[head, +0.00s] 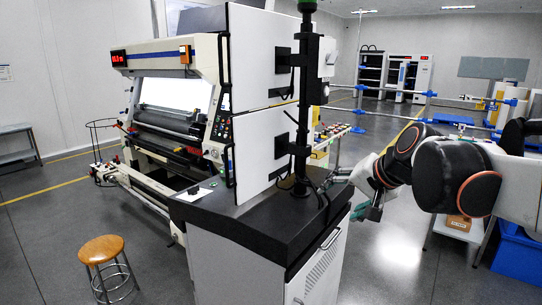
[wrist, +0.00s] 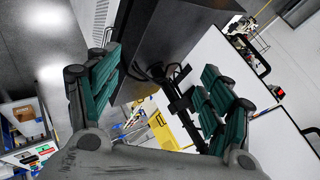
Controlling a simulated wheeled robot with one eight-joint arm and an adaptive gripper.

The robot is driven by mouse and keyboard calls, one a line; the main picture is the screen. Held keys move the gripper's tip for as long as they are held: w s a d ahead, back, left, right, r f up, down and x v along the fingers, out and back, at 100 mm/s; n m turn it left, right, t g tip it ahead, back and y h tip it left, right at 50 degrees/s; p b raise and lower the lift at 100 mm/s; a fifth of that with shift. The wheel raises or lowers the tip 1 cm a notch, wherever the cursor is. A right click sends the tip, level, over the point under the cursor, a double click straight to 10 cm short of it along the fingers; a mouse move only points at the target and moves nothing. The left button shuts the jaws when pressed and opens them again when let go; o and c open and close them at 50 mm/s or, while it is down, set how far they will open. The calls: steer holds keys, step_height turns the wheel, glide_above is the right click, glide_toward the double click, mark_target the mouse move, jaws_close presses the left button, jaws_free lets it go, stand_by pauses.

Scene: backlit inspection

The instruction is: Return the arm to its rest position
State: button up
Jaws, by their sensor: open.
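My arm reaches in from the right edge of the head view, its dark joints with orange rings in front of the floor. My gripper (head: 352,193) is at its end, just right of the dark-topped cabinet (head: 240,225). In the wrist view my gripper (wrist: 158,97) has its green-padded fingers spread wide, with nothing between them. The cabinet's dark top (wrist: 172,32) shows beyond the fingers, tilted in that view. Whether a finger touches the cabinet cannot be told.
A black post (head: 302,100) and white panels (head: 258,55) rise from the cabinet. An inspection machine (head: 175,100) stands left, with a wooden-topped stool (head: 101,250) in front. A blue bin (head: 518,255) is below my arm at right. Open floor (head: 395,255) lies between cabinet and bin.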

steer(key=s+d+f+n+h+b, duration=0.2)
steer(key=s+f+b, duration=0.3)
steer(key=s+f, duration=0.6)
steer(key=s+d+f+n+h+b, duration=0.2)
steer(key=s+f+b, duration=0.3)
steer(key=s+f, duration=0.7)
step_height(320, 180, down, 2)
steer(key=shift+d+f+n+g+b, duration=0.15)
steer(key=shift+n+g+b, duration=0.25)
steer(key=shift+n, duration=0.5)
